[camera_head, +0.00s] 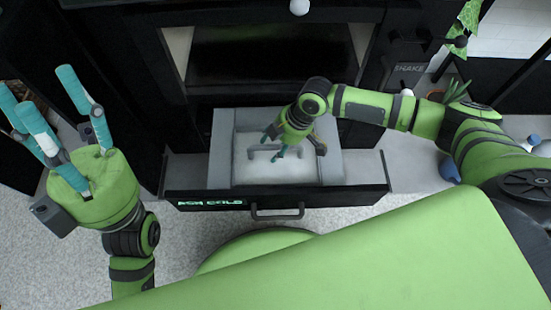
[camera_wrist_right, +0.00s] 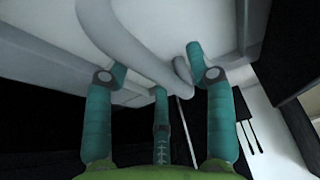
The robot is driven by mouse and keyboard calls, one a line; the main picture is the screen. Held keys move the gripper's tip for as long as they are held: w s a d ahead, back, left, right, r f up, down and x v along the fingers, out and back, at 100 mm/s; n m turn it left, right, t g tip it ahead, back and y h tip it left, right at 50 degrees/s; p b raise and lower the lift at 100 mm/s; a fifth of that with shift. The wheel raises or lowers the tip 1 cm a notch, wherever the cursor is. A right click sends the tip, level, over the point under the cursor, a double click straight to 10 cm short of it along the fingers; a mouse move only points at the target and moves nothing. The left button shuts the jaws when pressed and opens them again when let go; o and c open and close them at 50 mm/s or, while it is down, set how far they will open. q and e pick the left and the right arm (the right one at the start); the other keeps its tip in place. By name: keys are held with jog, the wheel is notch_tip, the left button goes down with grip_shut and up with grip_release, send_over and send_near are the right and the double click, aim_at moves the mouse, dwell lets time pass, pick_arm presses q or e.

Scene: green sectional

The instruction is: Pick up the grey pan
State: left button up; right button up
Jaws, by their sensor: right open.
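A light grey, square-sided pan-like piece (camera_head: 221,150) with a whitish middle sits in the open drawer; I take it for the grey pan, but its outline is not clear. A grey curved handle (camera_head: 263,151) shows at its middle. My right gripper (camera_head: 283,146) is over it, pointing down, open, with its fingers close to the handle. In the right wrist view the handle (camera_wrist_right: 130,45) runs between the spread fingers of the right gripper (camera_wrist_right: 160,82); I cannot tell whether they touch. My left gripper (camera_head: 38,95) is open and empty at the left, fingers up.
The black drawer front (camera_head: 330,196) with its bar handle (camera_head: 277,211) is pulled out towards me. A dark cabinet opening (camera_head: 270,55) is behind the drawer. A plant (camera_head: 468,15) and a blue item (camera_head: 449,168) are at the right. Speckled floor (camera_head: 180,250) is clear at front left.

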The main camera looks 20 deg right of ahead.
jog(key=shift+f, duration=0.25)
dwell(0.7)
jog(key=shift+w, duration=0.1)
grip_shut()
